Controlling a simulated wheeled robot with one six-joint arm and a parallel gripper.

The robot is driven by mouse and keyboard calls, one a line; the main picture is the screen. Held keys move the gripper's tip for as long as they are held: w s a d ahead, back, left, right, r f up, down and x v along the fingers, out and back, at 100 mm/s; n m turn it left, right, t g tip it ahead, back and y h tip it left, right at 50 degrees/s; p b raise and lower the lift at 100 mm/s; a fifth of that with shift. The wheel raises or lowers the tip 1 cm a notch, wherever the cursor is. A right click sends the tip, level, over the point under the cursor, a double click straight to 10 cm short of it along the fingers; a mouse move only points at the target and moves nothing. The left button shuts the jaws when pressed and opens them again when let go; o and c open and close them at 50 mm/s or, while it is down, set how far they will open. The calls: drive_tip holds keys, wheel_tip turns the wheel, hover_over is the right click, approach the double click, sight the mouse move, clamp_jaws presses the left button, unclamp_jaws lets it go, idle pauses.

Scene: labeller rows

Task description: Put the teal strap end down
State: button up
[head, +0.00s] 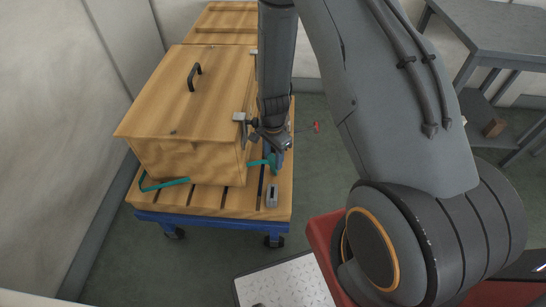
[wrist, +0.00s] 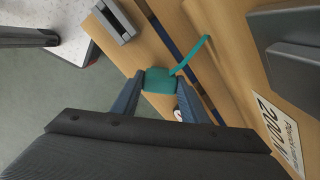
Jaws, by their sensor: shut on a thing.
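The teal strap end (wrist: 160,80) is pinched between the two blue fingers of my gripper (wrist: 160,84) in the wrist view. From there the teal strap (wrist: 190,56) runs up and right towards the wooden crate. In the head view my gripper (head: 273,158) is low beside the crate's right front corner, over the slatted deck, with a bit of teal strap (head: 258,162) showing beside it. Another teal strap piece (head: 165,184) lies on the deck at the crate's left front. Whether the held end touches the deck is unclear.
The wooden crate (head: 195,110) with a black handle stands on a slatted wooden deck (head: 205,198) over a blue wheeled frame. A grey buckle-like block (head: 271,196) sits on the deck's front right; it also shows in the wrist view (wrist: 115,20). A grey table (head: 495,30) stands right.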

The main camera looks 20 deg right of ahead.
drive_tip(key=shift+f, duration=0.2)
drive_tip(key=o, duration=1.2)
drive_tip(key=shift+r, duration=0.1)
wheel_tip(320, 180, up, 13)
drive_tip(key=shift+f, duration=0.2)
drive_tip(key=shift+r, duration=0.1)
